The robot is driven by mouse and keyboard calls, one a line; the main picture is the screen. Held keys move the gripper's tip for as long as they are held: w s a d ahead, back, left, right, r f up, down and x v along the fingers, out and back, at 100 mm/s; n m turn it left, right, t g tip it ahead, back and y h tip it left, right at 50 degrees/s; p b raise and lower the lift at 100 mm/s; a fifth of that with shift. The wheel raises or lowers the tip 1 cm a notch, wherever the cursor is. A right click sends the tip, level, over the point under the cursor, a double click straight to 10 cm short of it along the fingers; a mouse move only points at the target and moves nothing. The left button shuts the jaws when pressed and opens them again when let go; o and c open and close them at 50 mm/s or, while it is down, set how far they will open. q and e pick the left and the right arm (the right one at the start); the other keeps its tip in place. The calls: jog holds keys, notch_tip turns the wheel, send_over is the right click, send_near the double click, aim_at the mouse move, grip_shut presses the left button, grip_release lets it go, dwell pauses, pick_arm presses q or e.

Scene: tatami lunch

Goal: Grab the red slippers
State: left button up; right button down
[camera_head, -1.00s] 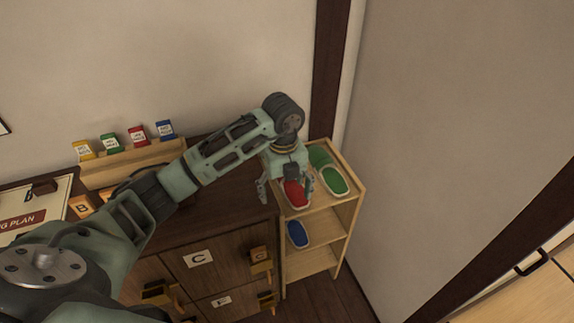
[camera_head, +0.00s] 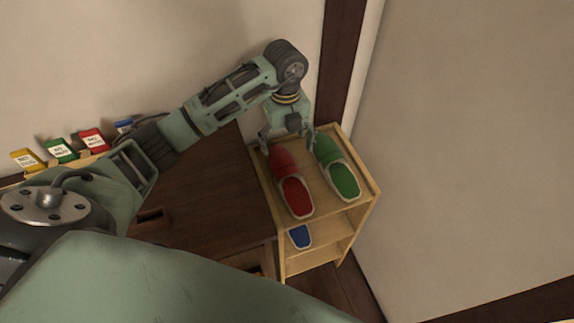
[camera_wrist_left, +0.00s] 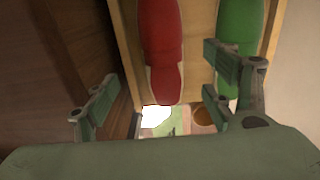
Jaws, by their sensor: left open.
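The red slippers (camera_head: 295,196) lie on the top shelf of a small wooden rack, on its left side, and also show in the left wrist view (camera_wrist_left: 163,45). My left gripper (camera_head: 289,141) is open and empty above the rear end of the red slippers. In the left wrist view its fingers (camera_wrist_left: 158,107) are spread wide, with the red slippers between and beyond them. The right finger overlaps the view of the green slippers. I cannot see my right gripper.
Green slippers (camera_head: 342,178) lie close to the right of the red ones on the same shelf (camera_head: 324,198). A blue slipper (camera_head: 300,236) is on the shelf below. A dark wooden cabinet (camera_head: 205,190) stands to the left; walls stand behind and right.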

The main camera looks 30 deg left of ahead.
pick_arm(q)
jog(key=b, duration=0.5)
send_over(286, 165)
jog(key=f, duration=0.5)
jog(key=shift+s+d+f, duration=0.15)
jog(key=shift+s, duration=0.1)
jog(key=shift+f, duration=0.9)
jog(key=f, duration=0.1)
jog(key=f+p, duration=0.1)
jog(key=f, duration=0.3)
jog(key=shift+w+f+p, duration=0.25)
jog(key=shift+p, duration=0.15)
jog(key=shift+f, duration=0.45)
jog(key=shift+c, duration=0.9)
jog(key=c, duration=0.9)
